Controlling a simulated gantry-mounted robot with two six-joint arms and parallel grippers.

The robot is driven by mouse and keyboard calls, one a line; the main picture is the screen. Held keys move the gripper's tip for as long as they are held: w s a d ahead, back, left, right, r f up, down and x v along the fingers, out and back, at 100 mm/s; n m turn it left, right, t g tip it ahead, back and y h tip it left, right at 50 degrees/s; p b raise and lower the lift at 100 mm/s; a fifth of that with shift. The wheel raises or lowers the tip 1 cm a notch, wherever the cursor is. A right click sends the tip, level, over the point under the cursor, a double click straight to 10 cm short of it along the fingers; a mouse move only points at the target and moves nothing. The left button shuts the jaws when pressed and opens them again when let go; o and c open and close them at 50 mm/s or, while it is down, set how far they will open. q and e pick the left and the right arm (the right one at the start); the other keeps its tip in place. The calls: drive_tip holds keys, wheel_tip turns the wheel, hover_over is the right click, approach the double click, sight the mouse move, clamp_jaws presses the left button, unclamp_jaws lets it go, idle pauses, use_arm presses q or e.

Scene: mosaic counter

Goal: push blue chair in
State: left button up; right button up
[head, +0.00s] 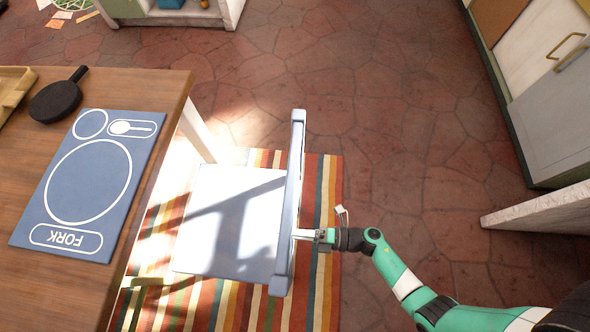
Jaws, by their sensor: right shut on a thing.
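The pale blue chair (230,225) stands at the right side of the wooden table (165,95), facing it. Its seat lies close to the table edge, and its upright backrest (290,205) is on the side away from the table. My right gripper (303,235) comes in from the right and is shut on the chair's backrest. The fingertips are partly hidden by the backrest. My left gripper is out of view.
A striped rug (328,200) lies under the chair. A blue placemat (112,150) and a dark pan (55,100) lie on the table. Cabinets (550,110) stand at the right. The stone floor (400,120) between is clear.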

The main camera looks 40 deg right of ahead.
drive_tip(key=shift+r, duration=0.1)
clamp_jaws()
drive_tip(key=shift+f, duration=0.25)
drive_tip(key=shift+s+f, duration=0.1)
drive_tip(key=shift+f, duration=0.05)
